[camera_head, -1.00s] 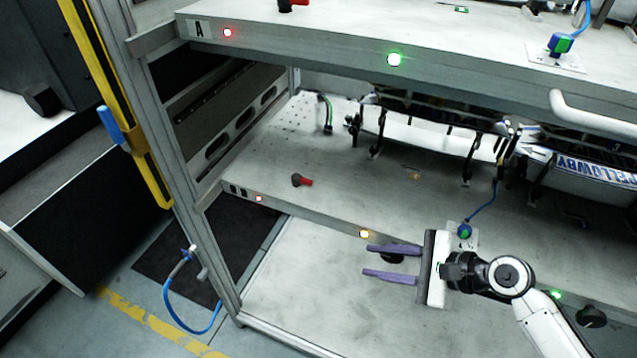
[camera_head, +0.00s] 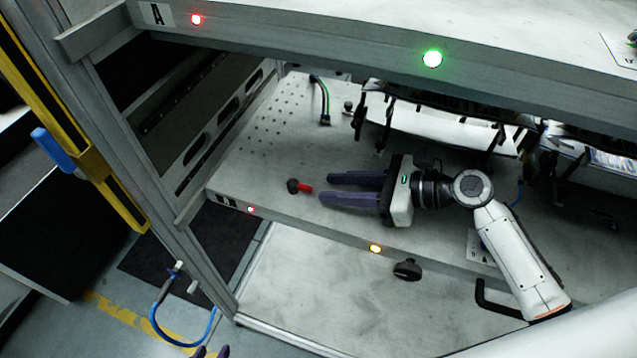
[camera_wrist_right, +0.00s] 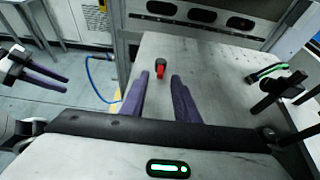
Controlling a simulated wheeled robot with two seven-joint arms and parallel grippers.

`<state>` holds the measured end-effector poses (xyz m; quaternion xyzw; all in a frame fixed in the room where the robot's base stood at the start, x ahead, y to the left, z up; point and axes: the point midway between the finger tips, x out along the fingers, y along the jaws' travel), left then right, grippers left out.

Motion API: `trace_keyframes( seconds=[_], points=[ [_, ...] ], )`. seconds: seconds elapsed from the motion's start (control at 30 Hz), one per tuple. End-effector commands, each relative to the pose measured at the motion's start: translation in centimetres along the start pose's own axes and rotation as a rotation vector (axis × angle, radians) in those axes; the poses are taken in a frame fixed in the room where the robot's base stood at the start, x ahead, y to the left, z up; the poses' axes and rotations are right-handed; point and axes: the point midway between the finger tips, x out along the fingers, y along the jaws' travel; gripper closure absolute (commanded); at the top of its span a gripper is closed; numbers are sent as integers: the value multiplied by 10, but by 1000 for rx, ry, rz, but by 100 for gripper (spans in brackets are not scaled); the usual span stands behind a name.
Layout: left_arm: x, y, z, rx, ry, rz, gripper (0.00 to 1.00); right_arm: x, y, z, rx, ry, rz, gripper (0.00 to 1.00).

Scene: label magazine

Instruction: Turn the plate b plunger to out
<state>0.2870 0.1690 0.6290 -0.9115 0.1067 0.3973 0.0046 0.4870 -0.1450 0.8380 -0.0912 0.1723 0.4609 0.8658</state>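The plate b plunger (camera_head: 300,186), a red rod with a black knob, lies on the lower shelf B (camera_head: 270,165). It also shows in the right wrist view (camera_wrist_right: 160,68), ahead of my fingers and between their lines. My right gripper (camera_head: 322,188) is open and empty, with its purple fingers pointing left toward the plunger, a short gap from it. My left gripper (camera_head: 211,352) shows only its fingertips at the bottom edge of the head view. In the right wrist view the left gripper (camera_wrist_right: 64,82) is at the left, fingers apart and empty.
The upper shelf A (camera_head: 300,38) hangs over the lower one, with a red light (camera_head: 196,19) and a green light (camera_head: 432,58). Shelf B's front edge carries an amber light (camera_head: 375,248) and a black knob (camera_head: 407,269) sits below. A metal post (camera_head: 150,180) stands at left.

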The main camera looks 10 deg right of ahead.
Motion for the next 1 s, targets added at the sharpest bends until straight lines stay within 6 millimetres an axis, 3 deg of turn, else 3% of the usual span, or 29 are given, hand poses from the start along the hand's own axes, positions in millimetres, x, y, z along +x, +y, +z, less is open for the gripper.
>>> trace_keyframes(
  seconds=[0.23, 0.63, 0.8, 1.0],
  points=[
    [2, 0, 0, 1, 3, 0, 69, 36, 0, 0, 1, 0, 0, 72],
    [5, -1, -13, 5, 30, -1, 69, 44, 0, 0, -1, 1, -2, 72],
    [5, -1, -13, 4, 29, -1, 69, 44, 0, 0, -1, 1, -1, 100],
    [4, -1, -10, 4, 24, 0, 69, 43, -1, 0, -2, 1, 2, 100]
  ],
)
